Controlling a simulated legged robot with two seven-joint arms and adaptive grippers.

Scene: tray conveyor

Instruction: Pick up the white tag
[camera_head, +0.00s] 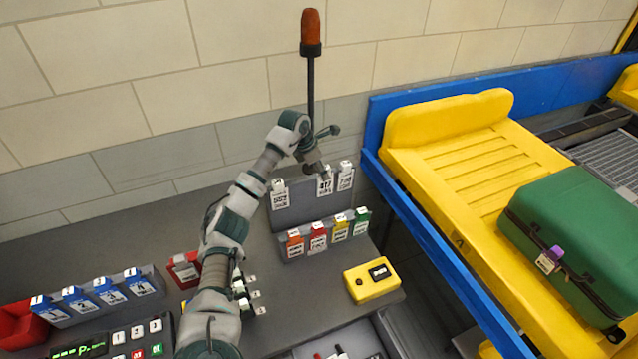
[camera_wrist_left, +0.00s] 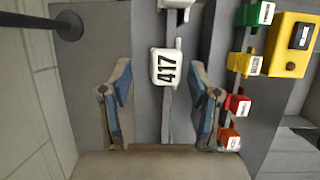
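A white tag marked 417 (camera_head: 325,184) hangs in the grey rack at the back of the desk, between two other white tags, one on the left (camera_head: 280,196) and one on the right (camera_head: 345,178). My left gripper (camera_head: 326,152) is just above and behind the 417 tag. In the left wrist view, the open blue-padded fingers (camera_wrist_left: 161,78) stand on either side of the 417 tag (camera_wrist_left: 165,68), with gaps visible on both sides. Another white tag is partly cut off at the top of that view (camera_wrist_left: 177,5). My right gripper is not in view.
A lower rack holds orange, red, yellow and green tags (camera_head: 317,238). A yellow box with a button (camera_head: 371,280) is in front. An orange beacon on a pole (camera_head: 311,35) stands behind the gripper. A green suitcase (camera_head: 575,235) lies in a yellow tray (camera_head: 450,125) at right.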

